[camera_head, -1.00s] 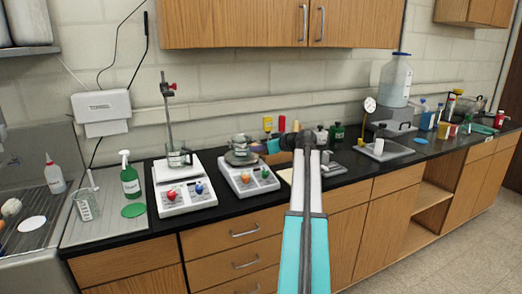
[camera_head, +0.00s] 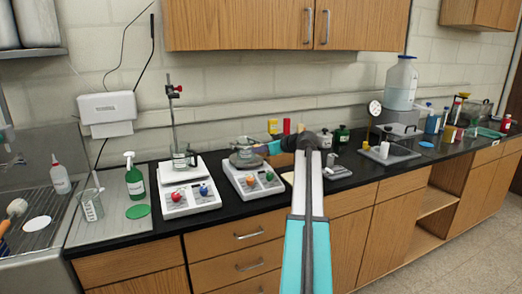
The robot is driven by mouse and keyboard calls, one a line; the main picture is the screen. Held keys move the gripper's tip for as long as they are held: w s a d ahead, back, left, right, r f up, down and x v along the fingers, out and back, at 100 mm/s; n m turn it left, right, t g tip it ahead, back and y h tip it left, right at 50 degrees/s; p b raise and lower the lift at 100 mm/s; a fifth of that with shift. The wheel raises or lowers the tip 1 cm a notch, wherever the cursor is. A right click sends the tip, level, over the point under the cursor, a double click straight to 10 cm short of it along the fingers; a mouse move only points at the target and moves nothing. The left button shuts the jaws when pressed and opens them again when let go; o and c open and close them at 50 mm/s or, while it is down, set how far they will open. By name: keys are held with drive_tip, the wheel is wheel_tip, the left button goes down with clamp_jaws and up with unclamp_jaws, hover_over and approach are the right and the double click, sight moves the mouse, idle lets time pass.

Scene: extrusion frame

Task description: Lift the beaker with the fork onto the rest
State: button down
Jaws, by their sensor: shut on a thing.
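A clear beaker (camera_head: 243,155) is at the top of the right white hotplate (camera_head: 250,182), with a dark ring-like part around or under it. My gripper (camera_head: 292,144) is just right of this beaker, at the far end of my arm, and is mostly hidden by it. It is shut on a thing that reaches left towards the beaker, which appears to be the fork. The fork's tines are too small to make out, and I cannot tell whether the beaker is clear of the plate. I cannot tell which thing is the rest.
The left hotplate (camera_head: 189,188) carries another beaker (camera_head: 181,160) beside a stand rod (camera_head: 172,115). Dark bottles (camera_head: 341,135) stand behind my arm. The front counter edge is clear.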

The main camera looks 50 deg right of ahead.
drive_tip(key=shift+r, duration=2.55)
idle(0.6)
drive_tip(key=shift+s+d, duration=0.1)
drive_tip(key=shift+s, duration=0.05)
idle(0.5)
